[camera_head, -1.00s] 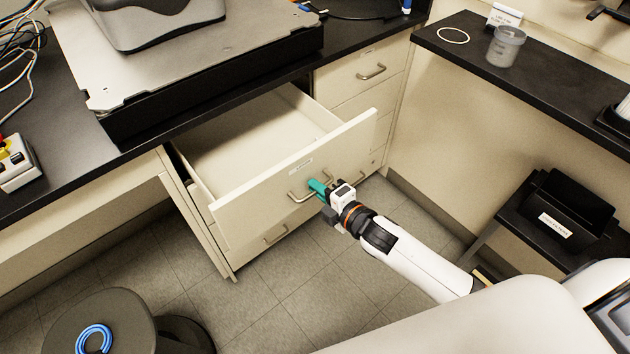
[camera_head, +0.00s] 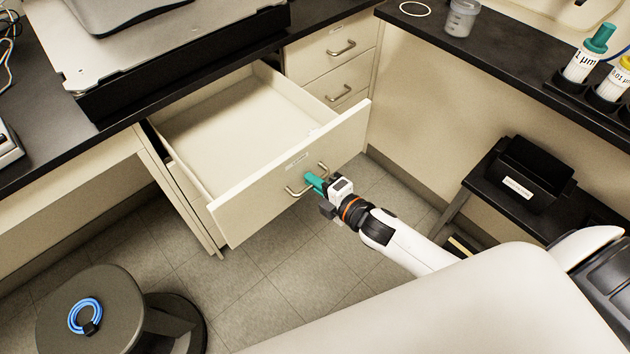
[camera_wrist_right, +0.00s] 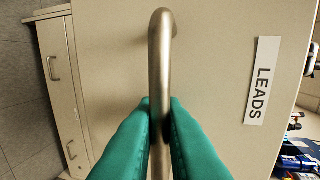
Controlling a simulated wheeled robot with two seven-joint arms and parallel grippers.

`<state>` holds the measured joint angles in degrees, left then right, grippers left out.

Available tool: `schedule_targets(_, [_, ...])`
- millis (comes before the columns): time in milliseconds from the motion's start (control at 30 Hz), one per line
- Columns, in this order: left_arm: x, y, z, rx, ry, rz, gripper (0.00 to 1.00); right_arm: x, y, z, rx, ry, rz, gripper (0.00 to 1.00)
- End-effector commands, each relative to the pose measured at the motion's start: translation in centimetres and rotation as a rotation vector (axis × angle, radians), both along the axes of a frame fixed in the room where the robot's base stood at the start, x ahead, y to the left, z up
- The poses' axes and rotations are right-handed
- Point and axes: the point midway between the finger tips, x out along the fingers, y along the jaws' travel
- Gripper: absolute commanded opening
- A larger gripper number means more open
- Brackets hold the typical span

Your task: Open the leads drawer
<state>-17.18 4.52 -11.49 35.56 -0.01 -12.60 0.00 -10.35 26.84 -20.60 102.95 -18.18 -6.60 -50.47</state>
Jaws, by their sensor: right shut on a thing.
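The leads drawer (camera_head: 248,186) is pulled well out from under the black bench, and the part of its inside that shows looks empty. Its front carries a metal bar handle (camera_head: 292,191) and a small label. In the right wrist view the label (camera_wrist_right: 261,80) reads LEADS. My right gripper (camera_head: 315,184) has its teal fingers shut on the handle; in the right wrist view the fingers (camera_wrist_right: 160,125) press on the metal bar (camera_wrist_right: 160,60) from both sides. My left gripper is not in view.
A round dark stool (camera_head: 100,310) with a coiled blue cable (camera_head: 85,315) stands at the lower left. Closed drawers (camera_head: 340,48) are to the right of the open one. A black side table (camera_head: 480,180) with a black bin stands at right. Grey floor (camera_head: 260,280) is clear before the drawer.

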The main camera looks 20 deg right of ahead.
Motion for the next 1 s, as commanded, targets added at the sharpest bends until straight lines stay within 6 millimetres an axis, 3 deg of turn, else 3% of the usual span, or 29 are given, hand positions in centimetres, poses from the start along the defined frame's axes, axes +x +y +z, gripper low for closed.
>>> schedule_targets(33, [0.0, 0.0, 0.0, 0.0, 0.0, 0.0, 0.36, 0.0, 0.0, 0.0, -0.001, 0.001, -0.001, 0.0])
schedule_targets(67, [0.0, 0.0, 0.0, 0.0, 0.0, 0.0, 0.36, 0.0, 0.0, 0.0, -0.001, 0.001, -0.001, 0.13])
schedule_targets(100, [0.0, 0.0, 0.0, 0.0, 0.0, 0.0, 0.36, 0.0, 0.0, 0.0, -0.001, 0.001, -0.001, 0.15])
schedule_targets(467, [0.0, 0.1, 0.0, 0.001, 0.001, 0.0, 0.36, -0.6, -0.2, 0.0, -0.001, 0.002, -0.001, 0.15])
schedule_targets(1000, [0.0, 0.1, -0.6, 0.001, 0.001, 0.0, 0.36, -9.3, -3.4, 1.9, -0.001, 0.005, -0.001, 0.15])
